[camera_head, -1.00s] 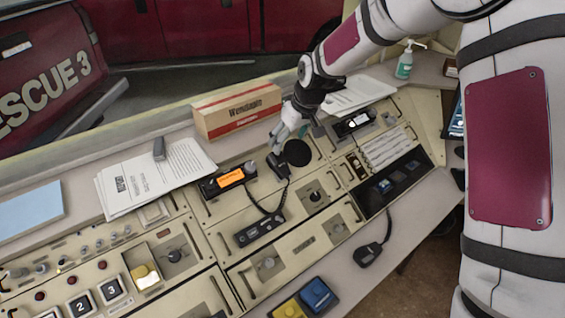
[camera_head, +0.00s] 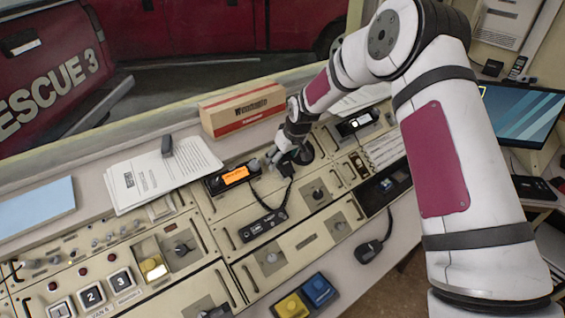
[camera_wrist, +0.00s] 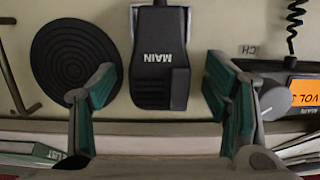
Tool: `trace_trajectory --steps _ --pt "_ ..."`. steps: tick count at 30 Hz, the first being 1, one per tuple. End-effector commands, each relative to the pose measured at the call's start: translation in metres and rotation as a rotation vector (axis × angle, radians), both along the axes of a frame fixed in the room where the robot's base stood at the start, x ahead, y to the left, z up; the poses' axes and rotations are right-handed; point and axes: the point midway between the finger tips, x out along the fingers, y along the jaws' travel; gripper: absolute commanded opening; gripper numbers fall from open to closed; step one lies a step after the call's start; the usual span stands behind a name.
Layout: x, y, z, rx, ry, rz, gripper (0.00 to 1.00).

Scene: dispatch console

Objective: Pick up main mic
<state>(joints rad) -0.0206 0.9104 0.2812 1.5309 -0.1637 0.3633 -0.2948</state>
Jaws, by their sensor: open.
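The main mic is a dark hand mic marked MAIN (camera_wrist: 158,60), lying on the cream console panel in the wrist view. My gripper (camera_wrist: 160,82) is open, with one teal-padded finger on each side of the mic and visible gaps between pads and mic. In the head view my gripper (camera_head: 275,160) is low over the console at the mic (camera_head: 286,169), which it partly hides.
A round black ribbed disc (camera_wrist: 75,52) lies close to the left finger. A radio with an orange display (camera_head: 235,176) and a coiled cord (camera_wrist: 291,22) are to the right in the wrist view. A cardboard box (camera_head: 241,110) stands behind my gripper.

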Motion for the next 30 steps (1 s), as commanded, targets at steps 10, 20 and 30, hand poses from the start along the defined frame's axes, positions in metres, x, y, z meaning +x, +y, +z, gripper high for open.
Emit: trace_trajectory --steps 10,20,30 --pt "0.0013 0.0006 -0.0031 -0.001 -0.001 0.0 0.59" --pt "0.0015 0.0006 -0.0027 0.0 -0.001 0.0 0.13" --pt "0.0025 0.0006 0.0046 0.0 -0.004 -0.001 0.13"
